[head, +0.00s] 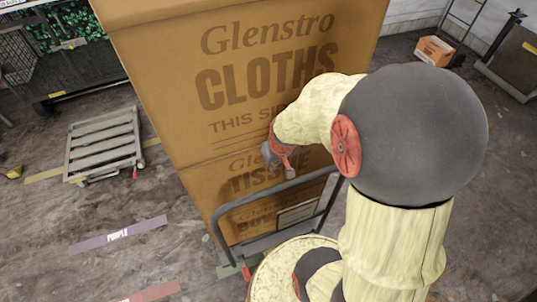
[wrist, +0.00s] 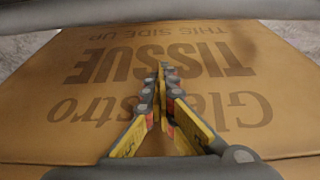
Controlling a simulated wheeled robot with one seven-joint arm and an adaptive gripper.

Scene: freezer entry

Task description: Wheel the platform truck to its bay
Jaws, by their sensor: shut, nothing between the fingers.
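The platform truck stands in front of me, with its grey push handle (head: 232,203) toward me and part of its deck (head: 268,243) showing. It carries a tall stack of brown cartons, with a CLOTHS carton (head: 180,60) above a TISSUE carton (head: 205,195) and another lettered one below. My gripper (wrist: 162,75) is shut and empty, pointing at the TISSUE carton's face. In the head view it is at the carton front, just above the handle bar, its fingertips unclear. A grey bar, apparently the handle, crosses the top of the wrist view (wrist: 160,10).
Floor strips show: purple labelled PURPLE (head: 118,235), yellow (head: 45,175), reddish (head: 155,292), and green beside the truck (head: 228,270). A low slatted cart (head: 103,145) stands left. A mesh trolley (head: 75,85), an orange box (head: 433,50) and another cart (head: 515,60) stand behind. Left floor is mostly clear.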

